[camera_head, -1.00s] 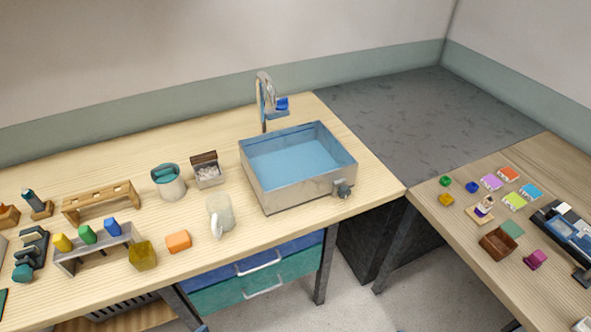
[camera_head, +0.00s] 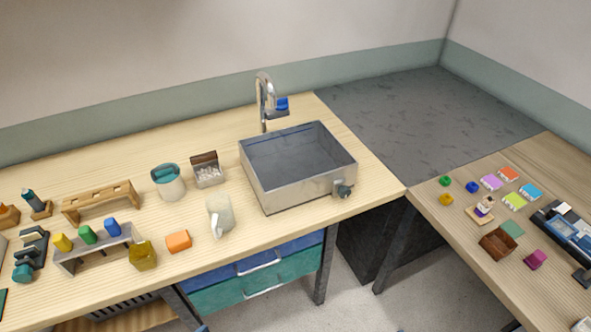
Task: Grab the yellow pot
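A yellow, squarish, pot-like container (camera_head: 143,255) stands near the front edge of the left table, at the right end of the grey rack. A much smaller yellow item (camera_head: 446,199) lies on the right table; its exact shape is too small to tell. Neither of my grippers is in view, and nothing touches either yellow thing.
A grey rack (camera_head: 68,266) with yellow, green and blue pieces stands left of the container. An orange block (camera_head: 179,241) and a whitish jug (camera_head: 219,215) are to its right. A metal sink (camera_head: 270,197) with a tap (camera_head: 262,104) stands farther right.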

